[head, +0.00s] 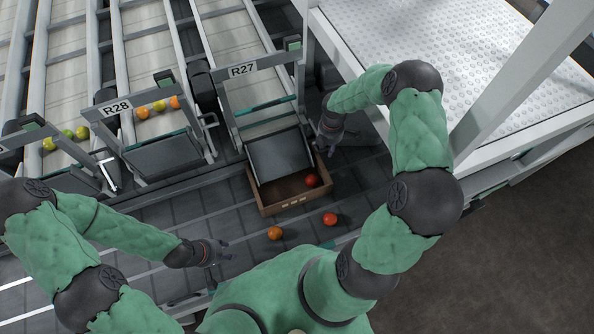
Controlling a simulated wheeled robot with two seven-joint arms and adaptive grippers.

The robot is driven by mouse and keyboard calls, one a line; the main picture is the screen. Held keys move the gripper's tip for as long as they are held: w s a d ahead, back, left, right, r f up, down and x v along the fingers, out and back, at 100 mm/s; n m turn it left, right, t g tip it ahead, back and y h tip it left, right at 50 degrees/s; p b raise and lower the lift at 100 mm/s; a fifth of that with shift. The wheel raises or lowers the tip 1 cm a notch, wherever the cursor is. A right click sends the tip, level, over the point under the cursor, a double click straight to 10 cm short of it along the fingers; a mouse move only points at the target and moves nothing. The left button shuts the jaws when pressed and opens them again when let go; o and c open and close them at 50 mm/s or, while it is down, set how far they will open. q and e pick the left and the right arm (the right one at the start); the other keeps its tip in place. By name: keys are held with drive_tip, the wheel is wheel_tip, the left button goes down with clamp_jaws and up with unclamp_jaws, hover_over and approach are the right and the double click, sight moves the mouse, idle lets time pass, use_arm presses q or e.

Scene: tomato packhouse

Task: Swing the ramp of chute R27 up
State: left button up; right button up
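Chute R27 (242,70) stands at top centre, its sign on a grey frame. Its dark ramp (280,155) hangs tilted down, its lower edge over a brown crate (265,208). My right gripper (325,151) is just right of the ramp, beside the chute's frame and near the crate's back right side; I cannot tell whether it touches the ramp. Its fingers are small and dark, so their opening is unclear. My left gripper (229,251) is empty, with its fingers apart, in front and left of the crate.
A red tomato (311,180) lies in the crate. Another red tomato (330,218) and an orange one (275,233) lie outside, in front of it. Chute R28 (117,108) stands left, with tomatoes behind its panel (168,156). A white-framed platform (430,45) is at right.

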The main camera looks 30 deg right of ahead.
drive_tip(key=c, duration=0.6)
drive_tip(key=shift+o, duration=0.2)
use_arm(q)
drive_tip(key=shift+r, duration=0.1)
wheel_tip(320, 180, up, 2)
drive_tip(key=p, duration=0.2)
drive_tip(key=shift+r+p, duration=0.2)
drive_tip(key=shift+p, duration=0.1)
use_arm(e)
drive_tip(key=r, duration=0.3)
drive_tip(key=shift+w, duration=0.35)
drive_tip(key=shift+r, duration=0.1)
use_arm(q)
wheel_tip(320, 180, up, 2)
drive_tip(key=shift+s+r+p, duration=0.1)
drive_tip(key=shift+p, duration=0.9)
use_arm(e)
drive_tip(key=w+r, duration=0.1)
drive_tip(key=r, duration=0.2)
drive_tip(key=shift+w+d, duration=0.1)
drive_tip(key=shift+w, duration=0.4)
